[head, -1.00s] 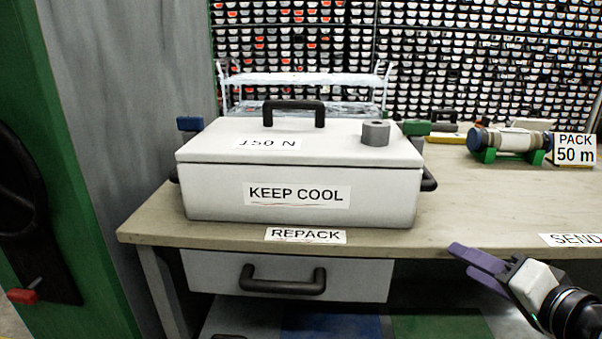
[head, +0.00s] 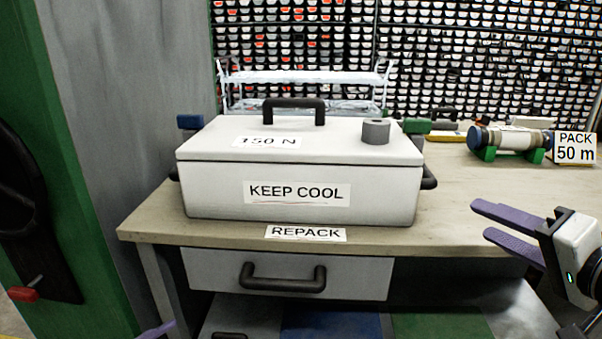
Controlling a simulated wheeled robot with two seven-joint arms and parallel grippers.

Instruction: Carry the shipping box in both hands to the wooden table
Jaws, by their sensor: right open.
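The shipping box (head: 210,190) is a white, lidded box labelled "KEEP COOL". It sits upright at the left of a wood-topped table (head: 445,215). It has a black top handle (head: 294,105) and dark side handles; the right one (head: 429,177) shows better than the left (head: 174,174). My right gripper (head: 481,220) is open and empty, with purple fingers, right of the box and apart from it, at the table's front edge. Only a purple tip of my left gripper (head: 158,331) shows at the bottom left, below the table; the rest is out of frame.
A grey cylinder (head: 375,132) stands on the lid. A core tube (head: 512,140) in green cradles lies at the back right beside a "PACK 50 m" sign (head: 575,148). A drawer (head: 225,270) hangs below the tabletop. A grey and green wall (head: 125,120) rises at left.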

